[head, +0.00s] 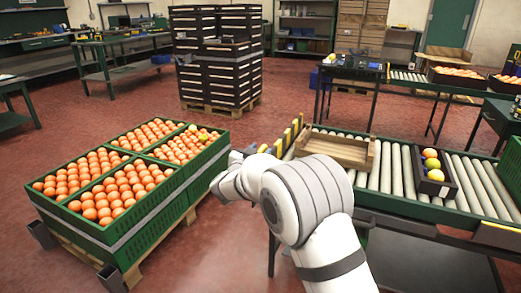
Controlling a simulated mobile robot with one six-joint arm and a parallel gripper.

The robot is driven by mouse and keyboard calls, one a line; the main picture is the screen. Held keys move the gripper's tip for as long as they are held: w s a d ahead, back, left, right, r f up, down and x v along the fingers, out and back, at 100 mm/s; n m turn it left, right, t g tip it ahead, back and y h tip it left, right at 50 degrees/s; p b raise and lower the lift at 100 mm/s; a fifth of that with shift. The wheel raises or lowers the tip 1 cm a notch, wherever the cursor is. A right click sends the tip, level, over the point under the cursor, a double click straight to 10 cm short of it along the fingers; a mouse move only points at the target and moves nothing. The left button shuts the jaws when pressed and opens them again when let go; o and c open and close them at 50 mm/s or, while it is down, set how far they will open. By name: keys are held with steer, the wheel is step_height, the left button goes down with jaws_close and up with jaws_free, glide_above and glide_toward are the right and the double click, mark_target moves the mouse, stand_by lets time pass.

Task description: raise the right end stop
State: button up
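Several yellow-and-black striped upright pieces (289,137) stand at the left end of the roller conveyor (395,168); they look like end stops. I cannot tell which one is the right end stop, or whether it is up or down. My white arm crosses the middle of the view, in front of the conveyor's left end.
Green crates of oranges (160,205) stand on a pallet at left. Stacked black crates (217,80) stand behind. Red floor is open between them.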

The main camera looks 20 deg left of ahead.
steer(key=s+p, duration=0.1)
steer(key=s, duration=0.5)
steer(key=shift+s+a, duration=0.25)
steer(key=shift+s, duration=0.15)
steer(key=shift+r, duration=0.1)
steer(key=d+r+n+g+y+p, duration=0.45)
steer(key=d+r+p, duration=1.05)
steer(key=r, duration=0.5)
steer(key=s+d+r+g+h+p, duration=0.1)
steer(key=s+d+r+g+p, duration=0.2)
steer(key=s+d, duration=1.1)
steer(key=s+d+r+m+g+h+p, duration=0.1)
steer(key=s+d+r+g+h+p, duration=0.1)
steer(key=s+d+g+p, duration=0.6)
steer(key=s+d+r+p, duration=0.1)
steer(key=s+d+p, duration=0.1)
steer(key=s+d, duration=0.4)
steer(key=shift+s+r, duration=0.15)
steer(key=shift+s, duration=1.3)
steer(key=shift+w, duration=0.1)
